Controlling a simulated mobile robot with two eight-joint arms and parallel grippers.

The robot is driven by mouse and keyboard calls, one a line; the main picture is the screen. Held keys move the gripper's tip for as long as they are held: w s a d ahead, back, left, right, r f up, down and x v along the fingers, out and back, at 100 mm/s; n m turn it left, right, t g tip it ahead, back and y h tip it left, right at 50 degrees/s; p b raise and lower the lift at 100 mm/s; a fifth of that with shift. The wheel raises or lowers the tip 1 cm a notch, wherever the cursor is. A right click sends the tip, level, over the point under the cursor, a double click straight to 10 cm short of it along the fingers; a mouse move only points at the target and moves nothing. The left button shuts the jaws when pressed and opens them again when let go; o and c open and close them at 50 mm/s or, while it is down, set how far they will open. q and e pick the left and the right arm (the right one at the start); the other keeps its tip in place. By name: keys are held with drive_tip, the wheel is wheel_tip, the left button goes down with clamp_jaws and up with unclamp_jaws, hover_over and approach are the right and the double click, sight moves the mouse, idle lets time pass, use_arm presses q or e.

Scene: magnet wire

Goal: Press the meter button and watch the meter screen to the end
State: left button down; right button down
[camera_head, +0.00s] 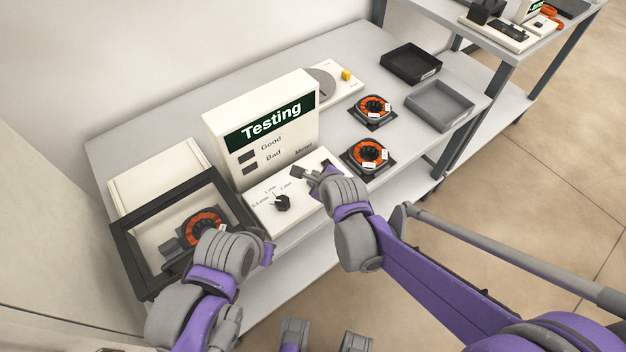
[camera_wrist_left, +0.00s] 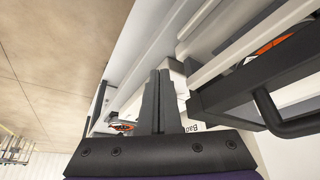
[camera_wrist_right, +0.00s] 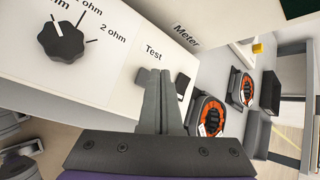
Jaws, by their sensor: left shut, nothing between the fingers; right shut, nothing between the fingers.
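The white meter (camera_head: 262,130) stands on the grey table, its dark green screen (camera_head: 270,124) reading "Testing". The squares beside "Good" and "Bad" both look dark. Its front panel carries a black knob (camera_head: 283,203) with ohm marks, also in the right wrist view (camera_wrist_right: 61,42). A dark button (camera_wrist_right: 182,84) sits near the word "Test". My right gripper (camera_head: 303,172) is shut and empty over the panel; in the right wrist view its fingertips (camera_wrist_right: 155,75) are beside the button, contact unclear. My left gripper (camera_head: 269,252) is shut and empty at the table's front edge.
A black-framed fixture (camera_head: 131,244) with an orange coil (camera_head: 203,222) stands left of the meter. Two more orange coils (camera_head: 370,155) (camera_head: 374,106) sit on dark bases to the right. A black tray (camera_head: 411,66) and a grey tray (camera_head: 440,105) lie beyond.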

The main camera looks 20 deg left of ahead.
drive_tip(key=shift+r+p, duration=1.9)
drive_tip(key=shift+r, duration=0.65)
drive_tip(key=shift+f, duration=0.1)
drive_tip(key=s+d+r+n+h+p, duration=0.15)
drive_tip(key=s+d+n, duration=0.25)
drive_tip(key=d, duration=0.4)
drive_tip(key=s+d+r+n+g+h, duration=0.1)
drive_tip(key=s+d+r+n, duration=0.1)
drive_tip(key=s+d+n, duration=0.4)
drive_tip(key=s+d+r+n+h+p, duration=0.1)
drive_tip(key=d+r+n+h, duration=0.15)
drive_tip(key=d, duration=0.65)
drive_tip(key=s+d+n+g+p, duration=0.1)
drive_tip(key=s+d+n, duration=0.5)
drive_tip(key=s+n, duration=0.1)
drive_tip(key=shift+s+d+f+n, duration=0.35)
drive_tip(key=shift+s+f, duration=0.05)
drive_tip(key=shift+s, duration=0.5)
idle(1.5)
